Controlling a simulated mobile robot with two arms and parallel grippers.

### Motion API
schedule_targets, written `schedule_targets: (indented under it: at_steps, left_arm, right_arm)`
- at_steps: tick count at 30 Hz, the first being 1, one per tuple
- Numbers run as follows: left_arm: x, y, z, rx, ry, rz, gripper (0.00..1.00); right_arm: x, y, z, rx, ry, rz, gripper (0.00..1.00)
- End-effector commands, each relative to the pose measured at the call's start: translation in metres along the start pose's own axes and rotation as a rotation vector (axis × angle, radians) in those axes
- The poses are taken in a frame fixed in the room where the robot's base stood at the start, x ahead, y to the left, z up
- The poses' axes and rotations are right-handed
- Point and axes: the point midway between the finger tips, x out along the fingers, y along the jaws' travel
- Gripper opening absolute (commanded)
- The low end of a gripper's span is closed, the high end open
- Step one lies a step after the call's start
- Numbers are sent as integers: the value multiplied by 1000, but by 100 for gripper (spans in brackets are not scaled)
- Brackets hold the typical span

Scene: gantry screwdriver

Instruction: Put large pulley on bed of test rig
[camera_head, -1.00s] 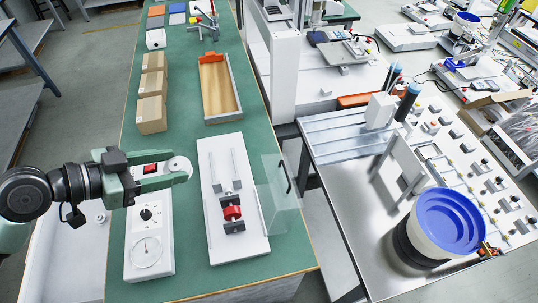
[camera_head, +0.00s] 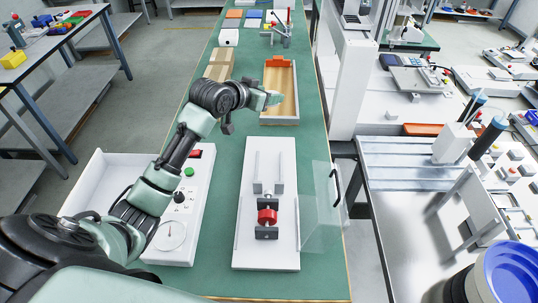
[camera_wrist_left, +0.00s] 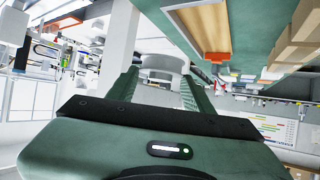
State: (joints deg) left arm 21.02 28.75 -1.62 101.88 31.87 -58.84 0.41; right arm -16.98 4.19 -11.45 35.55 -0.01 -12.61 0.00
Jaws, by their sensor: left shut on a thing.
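My left gripper (camera_head: 268,100) is shut on the large pulley, a pale grey-white round part. The pulley (camera_wrist_left: 163,66) shows between the fingers in the left wrist view. In the head view it is hard to make out behind the hand. The gripper is in the air beyond the far end of the test rig, near the wooden-bottomed tray. The test rig has a white bed (camera_head: 246,225) on the green bench, with two upright-looking grey rails and a red part (camera_head: 267,217) in a dark bracket. My right gripper is not in view.
A clear guard (camera_head: 320,210) stands open at the rig's right side. A white control box (camera_head: 178,235) with a gauge is left of the rig. The tray (camera_head: 281,121) and cardboard boxes (camera_head: 217,68) lie beyond. A blue bowl feeder (camera_head: 512,275) is at lower right.

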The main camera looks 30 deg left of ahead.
Motion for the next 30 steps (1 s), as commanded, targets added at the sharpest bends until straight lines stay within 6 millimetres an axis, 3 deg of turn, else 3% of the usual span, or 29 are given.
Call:
schedule_targets:
  at_steps: [12, 30]
  left_arm:
    - [52, 0, 99, -1, -6, 1, 9]
    - [86, 0, 162, 1, -1, 0, 9]
  right_arm:
    - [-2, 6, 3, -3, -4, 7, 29]
    - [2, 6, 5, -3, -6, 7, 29]
